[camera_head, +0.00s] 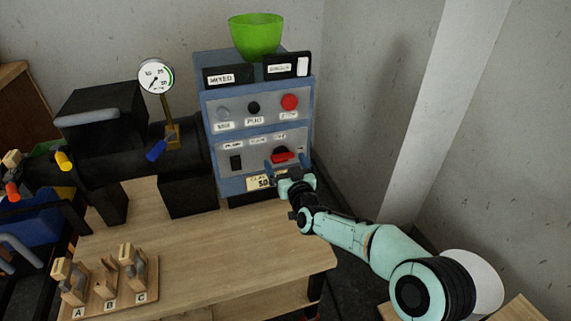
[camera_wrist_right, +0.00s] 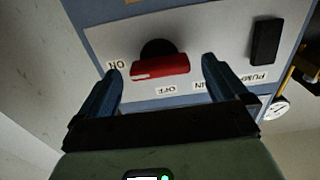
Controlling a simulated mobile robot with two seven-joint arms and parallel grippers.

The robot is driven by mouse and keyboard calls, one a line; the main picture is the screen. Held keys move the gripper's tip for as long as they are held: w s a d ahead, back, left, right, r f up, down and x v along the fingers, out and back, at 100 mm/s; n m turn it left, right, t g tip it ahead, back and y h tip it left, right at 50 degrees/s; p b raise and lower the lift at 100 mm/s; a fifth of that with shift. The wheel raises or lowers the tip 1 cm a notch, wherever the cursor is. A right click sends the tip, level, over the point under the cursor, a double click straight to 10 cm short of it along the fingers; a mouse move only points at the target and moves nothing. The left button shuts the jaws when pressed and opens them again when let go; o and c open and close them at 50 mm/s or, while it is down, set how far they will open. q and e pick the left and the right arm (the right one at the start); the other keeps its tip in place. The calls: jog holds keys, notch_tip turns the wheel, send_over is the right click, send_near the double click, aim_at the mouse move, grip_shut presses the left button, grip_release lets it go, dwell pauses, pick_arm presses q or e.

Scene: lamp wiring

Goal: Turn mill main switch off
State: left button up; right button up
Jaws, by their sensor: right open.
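The main switch is a red handle (camera_head: 283,157) on a black round base, low on the blue control panel (camera_head: 213,176). In the right wrist view the red handle (camera_wrist_right: 160,67) lies roughly level, upside down to the labels. Its left end is beside the ON label (camera_wrist_right: 118,66); the OFF label (camera_wrist_right: 166,90) is just below it. My right gripper (camera_head: 283,167) is at the panel's lower right. In the wrist view its blue fingers (camera_wrist_right: 162,70) are open, one on either side of the handle, with visible gaps. My left gripper is not in view.
A black rocker switch (camera_head: 236,162) sits left of the handle. Round buttons, including a red one (camera_head: 290,102), are above. A gauge (camera_head: 156,76) stands left of the panel. A green bowl (camera_head: 256,35) sits on top. The wooden bench (camera_head: 200,250) has free room in front.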

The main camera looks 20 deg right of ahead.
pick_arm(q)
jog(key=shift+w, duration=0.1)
pick_arm(e)
jog(key=shift+w, duration=0.4)
jog(key=c, duration=1.1)
jog(key=shift+o, duration=0.2)
